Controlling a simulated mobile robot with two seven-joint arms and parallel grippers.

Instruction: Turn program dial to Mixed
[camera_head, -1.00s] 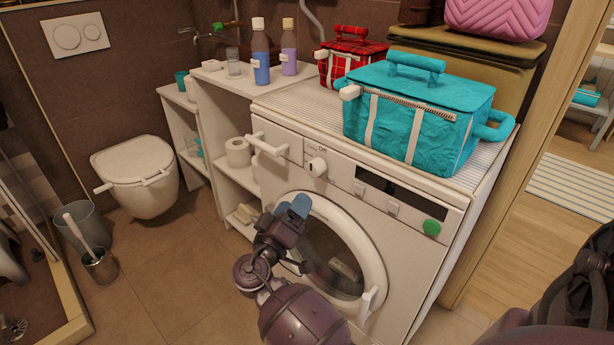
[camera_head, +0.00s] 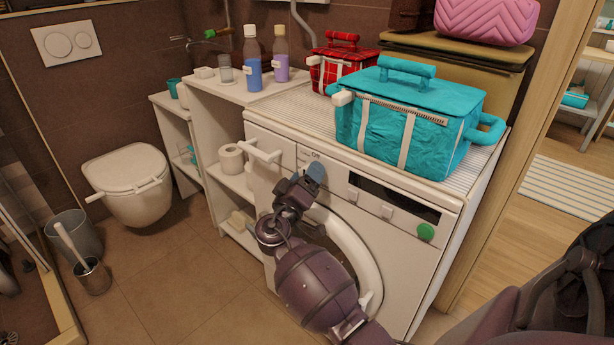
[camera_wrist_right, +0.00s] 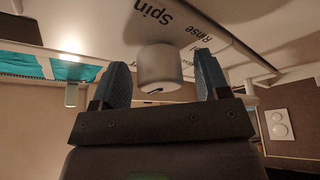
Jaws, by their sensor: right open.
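The white washing machine (camera_head: 400,265) stands in the middle of the head view, with its round door below the control panel. My right gripper (camera_head: 312,175) is in front of the panel's upper left and hides the program dial there. In the right wrist view the program dial (camera_wrist_right: 158,70) is a pale round knob with a small dark mark near its lower edge. It sits between the two open blue fingers of my right gripper (camera_wrist_right: 161,64), with a visible gap on each side. The panel labels "Spin" and "Rinse" show beside it; "Mixed" is not readable. My left gripper is not in view.
A white drawer handle (camera_head: 262,151) sticks out left of the dial. Right of it are small square buttons and a green button (camera_head: 426,231). A turquoise bag (camera_head: 425,115) stands on top of the machine. A shelf (camera_head: 235,95) with bottles adjoins on the left.

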